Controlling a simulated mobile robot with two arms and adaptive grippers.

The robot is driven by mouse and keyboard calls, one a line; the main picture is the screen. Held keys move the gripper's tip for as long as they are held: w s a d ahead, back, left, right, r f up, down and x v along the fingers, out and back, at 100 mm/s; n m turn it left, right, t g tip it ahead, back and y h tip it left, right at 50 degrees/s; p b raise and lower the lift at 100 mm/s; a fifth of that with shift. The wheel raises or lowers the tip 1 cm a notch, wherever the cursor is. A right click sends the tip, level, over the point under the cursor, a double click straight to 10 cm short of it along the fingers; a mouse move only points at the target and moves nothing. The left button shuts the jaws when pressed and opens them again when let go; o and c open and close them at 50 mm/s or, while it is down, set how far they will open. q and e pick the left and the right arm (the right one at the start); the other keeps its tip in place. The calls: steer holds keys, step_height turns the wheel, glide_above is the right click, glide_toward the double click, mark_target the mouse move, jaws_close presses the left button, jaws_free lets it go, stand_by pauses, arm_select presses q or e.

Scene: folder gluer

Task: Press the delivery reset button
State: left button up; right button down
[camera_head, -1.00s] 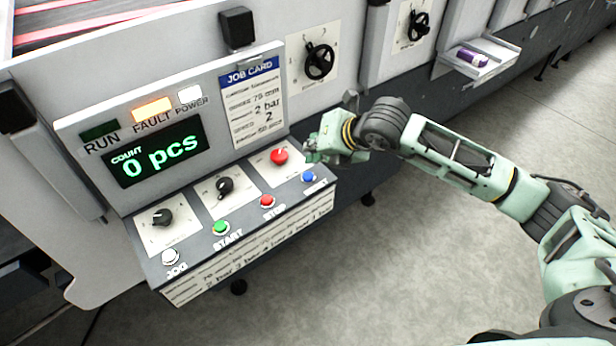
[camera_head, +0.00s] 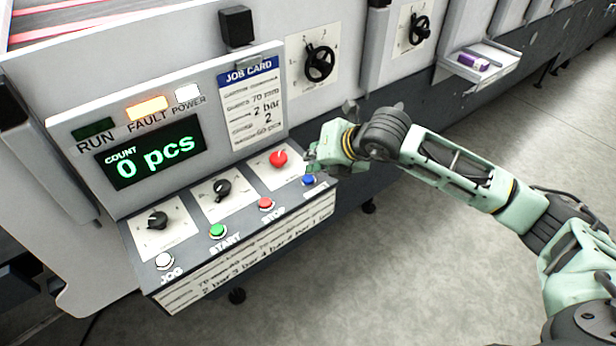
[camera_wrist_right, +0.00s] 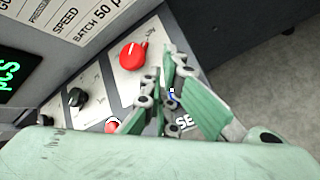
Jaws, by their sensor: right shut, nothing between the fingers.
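The blue button (camera_head: 308,180) is at the right end of the sloped control panel (camera_head: 240,237). Its label is partly hidden; the letters "SE" show in the right wrist view. My right gripper (camera_head: 311,160) is just above and behind the blue button, its fingers shut and empty. In the right wrist view the shut fingers (camera_wrist_right: 160,88) overlap the blue button (camera_wrist_right: 172,95), which shows partly between the finger links. I cannot tell whether they touch it. My left gripper is not in view.
A red knob (camera_head: 278,158) sits close to the fingers. The red STOP button (camera_head: 266,204), green START button (camera_head: 217,231) and white JOG button (camera_head: 164,261) line the front. The display (camera_head: 150,152) reads 0 pcs, and the orange FAULT lamp (camera_head: 147,108) is lit.

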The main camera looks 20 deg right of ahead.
steer(key=shift+f, duration=0.15)
stand_by(0.7)
steer(key=shift+f+b, duration=0.3)
steer(key=shift+b, duration=0.45)
steer(key=shift+s+f+b, duration=0.1)
steer(key=shift+f+b, duration=0.55)
steer(key=shift+b, duration=0.15)
stand_by(0.4)
steer(key=shift+r, duration=0.1)
stand_by(0.4)
steer(key=shift+r+p, duration=0.35)
steer(key=shift+r, duration=0.6)
step_height(320, 180, up, 5)
steer(key=shift+p, duration=1.05)
